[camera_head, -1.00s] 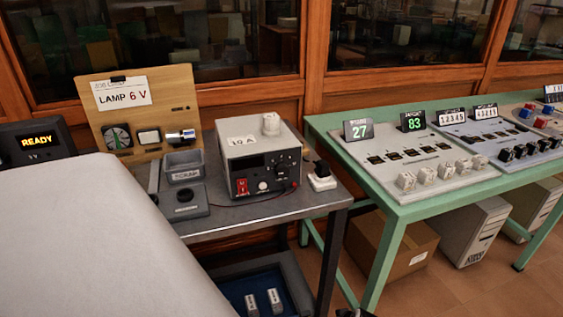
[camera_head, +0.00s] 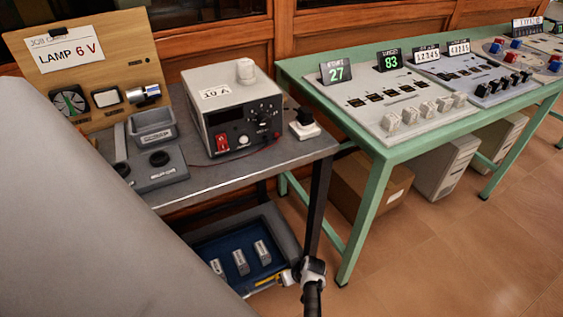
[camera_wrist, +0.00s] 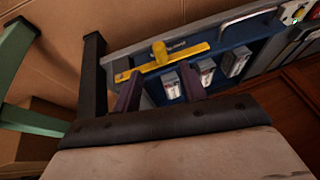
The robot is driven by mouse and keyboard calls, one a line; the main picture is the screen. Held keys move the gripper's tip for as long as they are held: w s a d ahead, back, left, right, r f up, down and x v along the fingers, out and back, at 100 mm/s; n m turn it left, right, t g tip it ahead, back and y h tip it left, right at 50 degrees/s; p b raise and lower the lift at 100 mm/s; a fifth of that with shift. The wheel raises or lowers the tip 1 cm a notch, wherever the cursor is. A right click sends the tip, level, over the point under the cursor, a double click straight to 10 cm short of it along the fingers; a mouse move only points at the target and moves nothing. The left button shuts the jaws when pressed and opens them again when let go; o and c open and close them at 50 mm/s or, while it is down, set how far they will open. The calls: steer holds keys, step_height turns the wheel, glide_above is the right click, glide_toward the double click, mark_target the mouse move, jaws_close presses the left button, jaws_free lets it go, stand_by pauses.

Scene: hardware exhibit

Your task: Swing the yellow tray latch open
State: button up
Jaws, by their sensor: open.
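The yellow latch (camera_wrist: 165,62) is a flat bar with an upright round knob (camera_wrist: 160,50), lying across the near edge of the blue-lined tray (camera_wrist: 240,38) in the wrist view. In the head view the latch (camera_head: 264,281) is a small yellow strip at the tray's front right corner, partly hidden by my gripper (camera_head: 287,277). In the wrist view my gripper (camera_wrist: 160,70) is open, with its two dark fingers on either side of the knob's line. The knob appears just beyond the fingertips; I cannot tell whether they touch it. Nothing is held.
Several small labelled blocks (camera_head: 240,262) stand in the tray, under the grey bench (camera_head: 225,175). A dark bench leg (camera_wrist: 93,75) is left of my fingers. A green table (camera_head: 375,190) stands at right, with a cardboard box (camera_head: 355,185) beneath. Floor in front is clear.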

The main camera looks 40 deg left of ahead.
steer(key=b+x, duration=0.2)
steer(key=x, duration=0.5)
steer(key=shift+a+f, duration=0.1)
steer(key=shift+f, duration=0.1)
jaws_close()
